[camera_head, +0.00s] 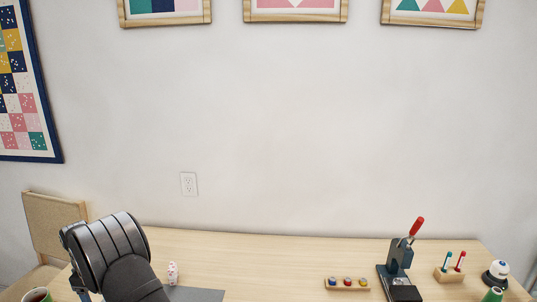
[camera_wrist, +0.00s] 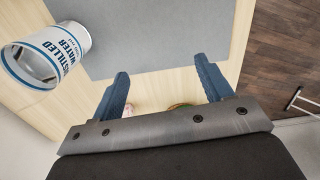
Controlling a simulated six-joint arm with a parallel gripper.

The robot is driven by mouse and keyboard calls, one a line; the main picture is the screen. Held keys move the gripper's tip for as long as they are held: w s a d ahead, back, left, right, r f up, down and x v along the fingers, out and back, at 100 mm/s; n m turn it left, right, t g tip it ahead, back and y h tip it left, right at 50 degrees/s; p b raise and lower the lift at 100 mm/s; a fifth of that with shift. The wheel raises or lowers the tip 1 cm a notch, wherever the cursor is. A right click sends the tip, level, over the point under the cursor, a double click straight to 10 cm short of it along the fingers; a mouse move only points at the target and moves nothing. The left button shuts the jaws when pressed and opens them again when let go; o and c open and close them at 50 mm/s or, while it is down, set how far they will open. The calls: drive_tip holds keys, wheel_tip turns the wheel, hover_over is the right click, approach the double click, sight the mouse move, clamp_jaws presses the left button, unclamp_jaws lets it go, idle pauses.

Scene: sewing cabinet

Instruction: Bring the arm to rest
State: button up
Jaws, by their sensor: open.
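My gripper (camera_wrist: 162,68) shows in the wrist view as two blue fingers set wide apart. It is open, with nothing between the fingers. Below it lie the pale wooden table (camera_wrist: 176,84) and the edge of a grey mat (camera_wrist: 140,35). In the head view my dark arm rises at the lower left, and the gripper itself is not visible there.
A distilled water can (camera_wrist: 60,48) lies left of the fingers in the wrist view. In the head view a small pinkish-white figure (camera_head: 172,273) stands beside my arm, and a green cup (camera_head: 37,295) is at lower left. A red-handled press (camera_head: 395,262) and spool rack (camera_head: 347,284) stand right.

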drive_tip(key=s+a+f, duration=0.1)
drive_tip(key=a, duration=0.1)
drive_tip(key=s+a+f, duration=0.1)
drive_tip(key=a+f, duration=0.1)
drive_tip(key=s+a+f, duration=0.1)
drive_tip(key=s+a, duration=0.1)
drive_tip(key=a, duration=0.1)
drive_tip(key=shift+f, duration=0.4)
drive_tip(key=c, duration=0.5)
drive_tip(key=shift+r, duration=0.1)
